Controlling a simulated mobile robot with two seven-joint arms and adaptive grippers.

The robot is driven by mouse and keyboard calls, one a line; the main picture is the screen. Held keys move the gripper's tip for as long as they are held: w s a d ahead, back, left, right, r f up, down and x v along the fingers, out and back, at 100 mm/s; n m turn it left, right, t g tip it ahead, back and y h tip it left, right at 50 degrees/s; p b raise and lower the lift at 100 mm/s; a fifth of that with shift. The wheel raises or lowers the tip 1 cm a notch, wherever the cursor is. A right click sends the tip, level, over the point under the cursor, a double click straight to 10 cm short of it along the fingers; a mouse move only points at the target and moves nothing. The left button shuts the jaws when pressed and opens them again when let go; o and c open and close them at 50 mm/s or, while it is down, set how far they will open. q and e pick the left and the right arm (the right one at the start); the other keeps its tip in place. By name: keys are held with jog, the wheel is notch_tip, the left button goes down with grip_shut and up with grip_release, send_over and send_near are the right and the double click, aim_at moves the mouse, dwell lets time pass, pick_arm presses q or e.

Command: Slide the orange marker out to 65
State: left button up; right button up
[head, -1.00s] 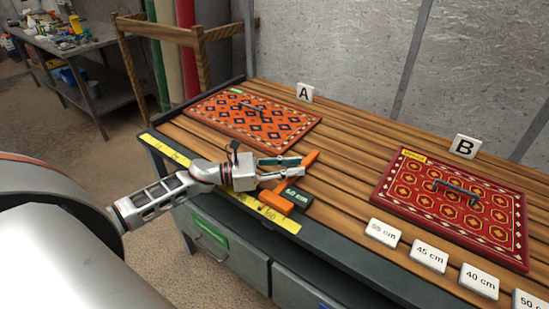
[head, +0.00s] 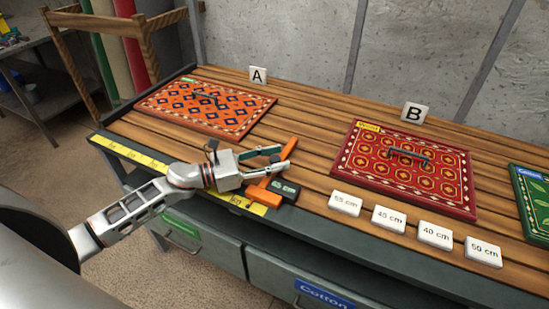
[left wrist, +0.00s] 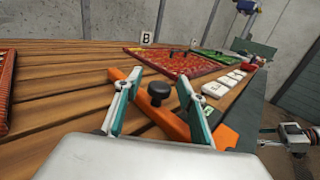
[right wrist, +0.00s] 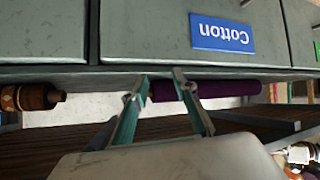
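The orange marker (head: 264,194) lies at the front edge of the bench by the right end of a yellow ruler (head: 132,154). Its bar runs back under my left gripper (head: 281,156). In the left wrist view the orange bar (left wrist: 175,122) carries a black knob (left wrist: 158,92), which stands between the spread fingers of my left gripper (left wrist: 152,82), apparently without contact. A black block (head: 284,190) with a small green display, too small to read, sits beside the marker. My right gripper (right wrist: 160,78) is open and empty, facing the front of the bench drawers.
Rug A (head: 206,108) lies behind my left arm. Rug B (head: 404,168) lies to the right, with several white length cards (head: 389,219) along its front. A green rug (head: 535,200) is at the far right. A blue Cotton label (right wrist: 222,33) marks a drawer.

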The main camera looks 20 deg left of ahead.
pick_arm(q)
jog(key=v, duration=1.2)
dwell(0.4)
